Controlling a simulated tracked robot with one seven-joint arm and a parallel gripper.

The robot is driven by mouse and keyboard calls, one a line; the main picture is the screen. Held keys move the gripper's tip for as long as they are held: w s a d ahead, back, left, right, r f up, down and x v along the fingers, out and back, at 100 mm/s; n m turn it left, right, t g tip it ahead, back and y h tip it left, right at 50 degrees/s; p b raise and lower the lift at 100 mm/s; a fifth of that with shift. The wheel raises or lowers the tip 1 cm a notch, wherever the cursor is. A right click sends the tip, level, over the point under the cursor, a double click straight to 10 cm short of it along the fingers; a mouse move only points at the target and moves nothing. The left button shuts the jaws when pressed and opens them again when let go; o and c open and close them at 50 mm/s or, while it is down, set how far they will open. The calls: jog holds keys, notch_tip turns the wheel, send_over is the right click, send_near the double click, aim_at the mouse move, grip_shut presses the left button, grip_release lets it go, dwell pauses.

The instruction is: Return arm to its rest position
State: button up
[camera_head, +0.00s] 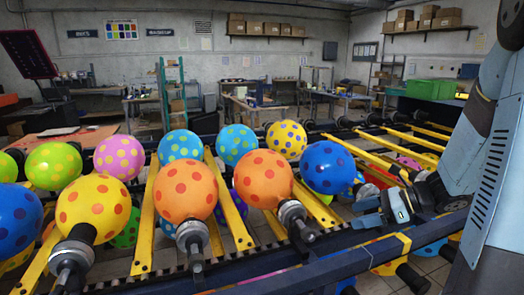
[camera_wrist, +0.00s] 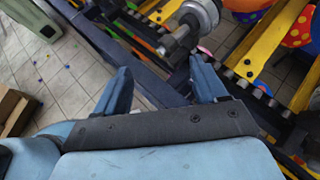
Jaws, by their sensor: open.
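My gripper (camera_head: 362,212) is at the right of the head view, low beside the front rail of the balloon rack. In the wrist view its two blue fingers (camera_wrist: 163,80) are spread apart with nothing between them. A metal balloon holder (camera_wrist: 196,18) is just beyond the fingertips, apart from them as far as I can tell. My arm comes down from the upper right of the head view.
The dark front rail (camera_head: 340,258) runs beneath my gripper. Yellow rack bars (camera_head: 368,155) lie behind it. Several dotted balloons sit on holders to the left, including a yellow one (camera_head: 94,205). In the wrist view, tiled floor (camera_wrist: 62,68) and a brown box (camera_wrist: 14,108) show at left.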

jog(key=s+a+r+n+g+h, duration=0.3)
jog(key=s+a+r+n+h, duration=0.25)
jog(key=s+n, duration=0.5)
jog(key=s+d+r+n+t+h, duration=0.1)
jog(key=s+r+n+t+h, duration=0.1)
jog(key=r+n, duration=0.2)
jog(key=s+d+r+n+t+h, duration=0.1)
jog(key=s+r+n+t+h, duration=0.1)
jog(key=n, duration=0.5)
notch_tip(320, 180, up, 2)
jog(key=shift+s+d+r+n+h, duration=0.2)
jog(key=shift+s+n+h, duration=0.15)
jog(key=shift+s+h, duration=0.5)
